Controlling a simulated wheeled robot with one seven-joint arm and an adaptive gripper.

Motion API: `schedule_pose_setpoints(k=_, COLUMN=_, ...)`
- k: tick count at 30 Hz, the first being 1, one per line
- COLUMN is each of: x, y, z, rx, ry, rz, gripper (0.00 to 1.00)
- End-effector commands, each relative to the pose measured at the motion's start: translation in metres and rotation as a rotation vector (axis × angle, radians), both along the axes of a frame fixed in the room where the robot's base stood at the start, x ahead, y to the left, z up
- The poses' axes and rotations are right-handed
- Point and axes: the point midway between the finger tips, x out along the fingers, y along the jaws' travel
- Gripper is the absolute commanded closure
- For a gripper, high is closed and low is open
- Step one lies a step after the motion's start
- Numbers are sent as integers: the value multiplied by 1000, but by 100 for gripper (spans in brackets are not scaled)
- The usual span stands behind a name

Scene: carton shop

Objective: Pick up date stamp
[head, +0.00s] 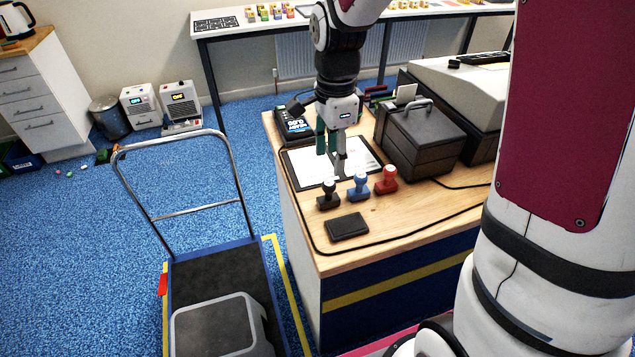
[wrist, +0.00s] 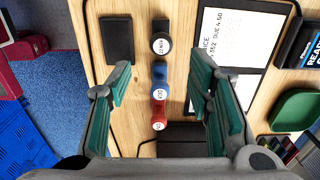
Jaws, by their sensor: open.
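Three upright stamps stand in a row on the wooden counter: a black one (head: 328,197), a blue one (head: 358,188) and a red one (head: 387,181). In the wrist view the black stamp's round top label (wrist: 161,44) seems to carry date-like lettering, so I take it as the date stamp. The blue stamp (wrist: 160,93) and red stamp (wrist: 159,116) also have small top labels, hard to read. My gripper (head: 331,155) points down, open and empty, above and behind the stamps, over the clipboard. In the wrist view its fingers lie on either side of the stamp row.
A black ink pad (head: 347,227) lies in front of the stamps. A clipboard with paper (head: 305,168) lies behind them. A black cash box (head: 425,140) stands right, and a payment terminal (head: 294,123) back left. A cable runs along the counter edge. A trolley (head: 210,262) stands left.

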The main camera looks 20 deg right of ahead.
Motion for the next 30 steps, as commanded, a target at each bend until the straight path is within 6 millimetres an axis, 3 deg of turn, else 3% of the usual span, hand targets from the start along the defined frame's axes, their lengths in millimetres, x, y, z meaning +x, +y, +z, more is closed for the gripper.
schedule_pose_setpoints(k=9, x=-2, y=1, z=-58, rx=1, ry=5, rz=3, gripper=53)
schedule_pose_setpoints(k=17, x=-1, y=1, z=-76, rx=1, ry=2, rz=4, gripper=53)
schedule_pose_setpoints(k=30, x=1, y=5, z=-123, rx=1, ry=1, rz=4, gripper=53)
